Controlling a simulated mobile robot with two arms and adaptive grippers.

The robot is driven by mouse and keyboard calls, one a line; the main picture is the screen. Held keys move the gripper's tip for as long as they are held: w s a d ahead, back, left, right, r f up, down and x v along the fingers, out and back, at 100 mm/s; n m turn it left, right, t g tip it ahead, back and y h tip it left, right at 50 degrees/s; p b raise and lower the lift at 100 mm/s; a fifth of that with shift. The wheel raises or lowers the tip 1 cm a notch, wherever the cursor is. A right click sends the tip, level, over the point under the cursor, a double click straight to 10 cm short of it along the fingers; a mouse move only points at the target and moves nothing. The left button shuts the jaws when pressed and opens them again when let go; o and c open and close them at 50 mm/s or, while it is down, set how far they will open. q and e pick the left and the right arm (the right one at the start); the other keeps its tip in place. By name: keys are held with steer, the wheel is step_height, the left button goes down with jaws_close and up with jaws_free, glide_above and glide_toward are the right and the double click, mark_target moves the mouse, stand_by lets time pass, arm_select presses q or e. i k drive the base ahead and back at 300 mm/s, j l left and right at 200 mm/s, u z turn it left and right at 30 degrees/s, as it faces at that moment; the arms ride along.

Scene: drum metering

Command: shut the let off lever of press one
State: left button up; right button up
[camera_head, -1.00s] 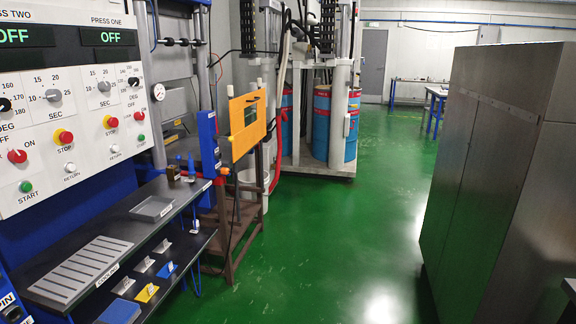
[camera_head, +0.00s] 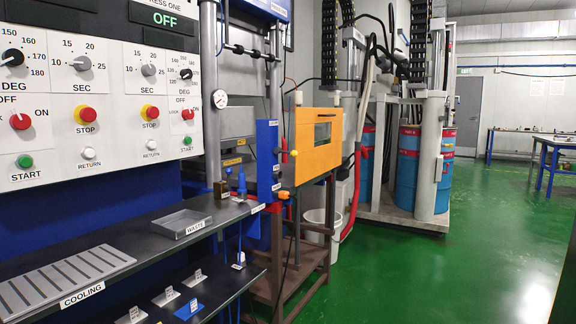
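Press one's control panel (camera_head: 165,85) stands at the left, with the "PRESS ONE" display (camera_head: 165,18) reading OFF. To its right is the press frame with a round gauge (camera_head: 220,99). A narrow blue upright panel (camera_head: 267,160) stands in front of the press, beside an orange panel (camera_head: 315,147). Neither of my grippers is in view.
A dark bench with a slotted cooling tray (camera_head: 65,278) and a waste tray (camera_head: 183,224) fills the lower left. A brown stand (camera_head: 318,240), a white bucket (camera_head: 315,222) and blue drums (camera_head: 408,165) stand beyond. The green floor (camera_head: 450,270) at the right is clear.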

mark_target(293, 154)
steer(key=i+u, duration=0.2)
steer(key=u, duration=0.15)
steer(key=i+l+u, duration=0.2)
steer(key=u, duration=0.15)
steer(key=i+l+u, duration=0.15)
steer(key=u, duration=0.2)
steer(key=i+l, duration=0.35)
steer(key=i+l+u, duration=0.15)
steer(key=i+l, duration=0.15)
steer(key=l, duration=0.2)
steer(key=i+l, duration=0.3)
steer(key=l, duration=0.15)
steer(key=u, duration=0.05)
